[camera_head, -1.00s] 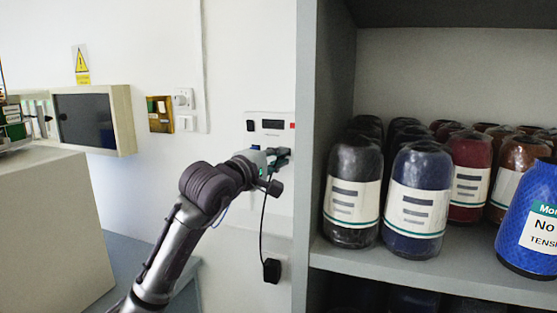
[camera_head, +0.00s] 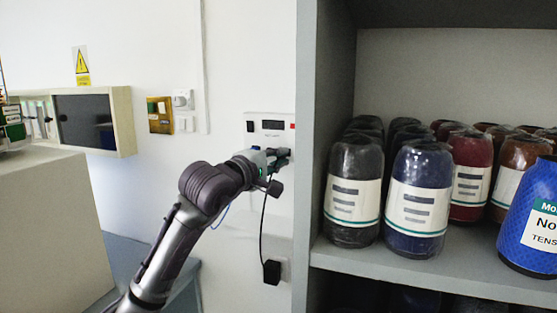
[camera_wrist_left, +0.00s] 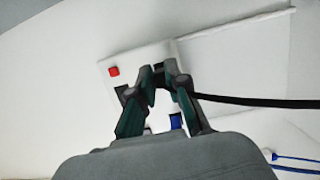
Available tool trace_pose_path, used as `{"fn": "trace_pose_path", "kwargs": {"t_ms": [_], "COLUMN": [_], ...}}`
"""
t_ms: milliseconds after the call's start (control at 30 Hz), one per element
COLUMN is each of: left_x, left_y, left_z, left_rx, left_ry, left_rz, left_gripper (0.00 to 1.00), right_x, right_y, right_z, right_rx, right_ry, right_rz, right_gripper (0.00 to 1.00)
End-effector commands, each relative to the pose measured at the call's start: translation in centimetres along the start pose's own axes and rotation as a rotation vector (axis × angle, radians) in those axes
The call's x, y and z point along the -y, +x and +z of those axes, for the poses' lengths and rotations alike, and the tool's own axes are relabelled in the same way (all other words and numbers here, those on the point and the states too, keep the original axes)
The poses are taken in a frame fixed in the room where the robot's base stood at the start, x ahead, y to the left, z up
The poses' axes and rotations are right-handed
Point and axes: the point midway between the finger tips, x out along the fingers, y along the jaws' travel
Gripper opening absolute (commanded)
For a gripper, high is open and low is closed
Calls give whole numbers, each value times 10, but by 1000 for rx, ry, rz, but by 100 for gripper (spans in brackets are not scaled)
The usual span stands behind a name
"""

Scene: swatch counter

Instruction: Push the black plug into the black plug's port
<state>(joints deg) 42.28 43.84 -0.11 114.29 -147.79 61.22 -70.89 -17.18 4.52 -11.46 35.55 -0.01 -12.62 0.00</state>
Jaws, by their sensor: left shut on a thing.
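My left gripper (camera_head: 284,156) is at the lower part of a white wall panel (camera_head: 283,117). It also shows in the left wrist view (camera_wrist_left: 160,70), with its fingers closed together in front of the panel (camera_wrist_left: 146,54). It is shut on the black plug (camera_wrist_left: 160,79), which is mostly hidden between the fingers. A black cable (camera_wrist_left: 250,101) runs from the plug to the right in the wrist view. The black plug's port is hidden behind the fingers, so I cannot tell how far the plug is in. My right gripper is not in view.
The cable hangs to a black adapter (camera_head: 272,271) at a lower wall socket. The panel has a dark display (camera_head: 272,125) and a red button (camera_wrist_left: 114,71). A blue part (camera_wrist_left: 176,121) shows below the fingers.

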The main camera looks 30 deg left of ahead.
Motion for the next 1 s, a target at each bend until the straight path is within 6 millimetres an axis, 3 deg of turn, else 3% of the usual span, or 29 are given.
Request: {"fn": "trace_pose_path", "kwargs": {"t_ms": [767,800,933,1000], "left_x": [0,0,0,0], "left_y": [11,10,10,10], "left_z": [-2,-2,-2,-2], "left_rx": [0,1,1,1], "left_ry": [-1,0,0,0], "left_rz": [0,0,0,0], "left_gripper": [0,21,43,44], "right_x": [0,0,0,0], "right_y": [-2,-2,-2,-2], "right_z": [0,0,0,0], "right_rx": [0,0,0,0], "right_ry": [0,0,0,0], "right_rz": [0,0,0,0], "right_gripper": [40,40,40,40]}}
